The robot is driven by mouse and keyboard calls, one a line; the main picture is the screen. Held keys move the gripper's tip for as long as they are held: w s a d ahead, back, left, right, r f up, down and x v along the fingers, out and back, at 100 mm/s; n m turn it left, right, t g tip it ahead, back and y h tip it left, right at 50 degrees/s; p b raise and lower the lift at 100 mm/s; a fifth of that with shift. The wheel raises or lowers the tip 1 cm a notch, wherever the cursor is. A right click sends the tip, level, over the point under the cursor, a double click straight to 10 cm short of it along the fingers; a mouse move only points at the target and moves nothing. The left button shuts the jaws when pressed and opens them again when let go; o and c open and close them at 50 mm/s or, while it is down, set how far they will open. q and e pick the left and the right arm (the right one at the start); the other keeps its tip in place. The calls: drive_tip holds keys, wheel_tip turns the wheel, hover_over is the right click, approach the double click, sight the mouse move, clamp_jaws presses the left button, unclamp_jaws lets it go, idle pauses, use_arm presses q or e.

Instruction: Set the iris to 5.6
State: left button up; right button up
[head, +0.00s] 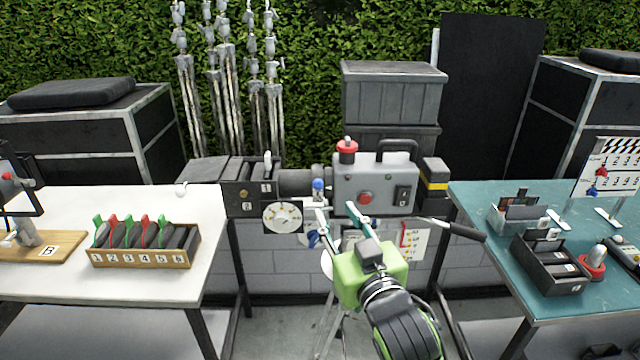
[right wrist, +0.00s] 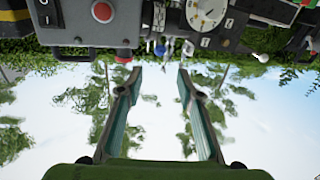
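A grey camera-like machine (head: 372,185) stands at the centre, with a red-topped knob, a red button and a black handle. A round white dial (head: 283,216) with a dark pointer is on its left part; its numbers are too small to read. It also shows, upside down, at the top of the right wrist view (right wrist: 207,12). A blue knob (head: 318,186) stands beside the dark barrel (head: 297,183). My right gripper (head: 343,217), green-bodied, is open in front of the machine, right of the dial. Nothing shows between its fingers in the right wrist view (right wrist: 157,75).
A white table (head: 140,205) at left holds a wooden rack (head: 140,258) of numbered slots. A teal table (head: 510,305) at right holds black boxes (head: 548,270) and a red-based item (head: 592,262). A black lever (head: 452,229) sticks out right of the machine.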

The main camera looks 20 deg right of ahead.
sight(320, 186)
drive_tip(key=w+p, duration=0.3)
drive_tip(key=w, duration=0.9)
drive_tip(key=shift+w+d, duration=0.1)
drive_tip(key=shift+w+f, duration=0.1)
drive_tip(key=shift+w, duration=0.4)
clamp_jaws()
